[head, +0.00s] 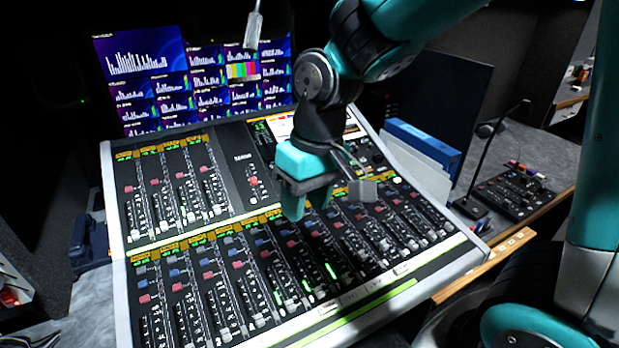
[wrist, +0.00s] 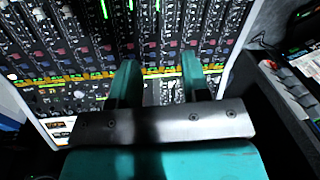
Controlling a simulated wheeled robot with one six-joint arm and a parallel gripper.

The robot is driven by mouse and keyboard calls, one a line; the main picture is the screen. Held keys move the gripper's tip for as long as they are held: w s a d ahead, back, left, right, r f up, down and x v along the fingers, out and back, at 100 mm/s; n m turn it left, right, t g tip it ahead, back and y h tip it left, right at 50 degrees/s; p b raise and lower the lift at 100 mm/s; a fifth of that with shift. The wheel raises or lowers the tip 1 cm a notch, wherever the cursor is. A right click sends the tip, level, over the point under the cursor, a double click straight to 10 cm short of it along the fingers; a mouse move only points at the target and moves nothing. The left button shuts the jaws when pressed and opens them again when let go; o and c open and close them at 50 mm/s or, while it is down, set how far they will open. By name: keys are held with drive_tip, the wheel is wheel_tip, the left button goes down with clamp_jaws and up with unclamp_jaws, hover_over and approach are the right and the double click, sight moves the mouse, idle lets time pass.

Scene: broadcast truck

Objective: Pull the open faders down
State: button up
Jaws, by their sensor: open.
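The mixing console (head: 115,225) fills the middle of the head view, with rows of faders in an upper left bank (head: 175,190) and a long lower bank (head: 215,300). Several fader strips show bright green lit lines, such as one (head: 332,271) in the lower bank. Green lines (wrist: 103,9) also show at the top of the wrist view. Which fader caps are raised is too small to tell. My gripper (head: 307,203) is over the middle of the console, hiding part of it. Its teal fingers (wrist: 160,82) are apart with nothing between them, and seem clear of the faders.
Monitors (head: 190,85) with bar graphs stand behind the console. Blue and white folders (head: 420,150) stand at its right, near a small black control panel (head: 515,190) on the grey desk. A thin metal stalk (head: 253,30) hangs at the top.

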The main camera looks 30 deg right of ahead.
drive_tip(key=s+a+r+n+y+p, duration=0.1)
drive_tip(key=s+a+r+p, duration=0.1)
drive_tip(key=s+r, duration=0.3)
drive_tip(key=shift+n, duration=0.4)
drive_tip(key=s+a+r+n+y, duration=0.1)
drive_tip(key=s+a+r+n, duration=0.1)
drive_tip(key=s, duration=0.5)
drive_tip(key=shift+r, duration=0.2)
drive_tip(key=shift+w, duration=0.1)
idle(3.2)
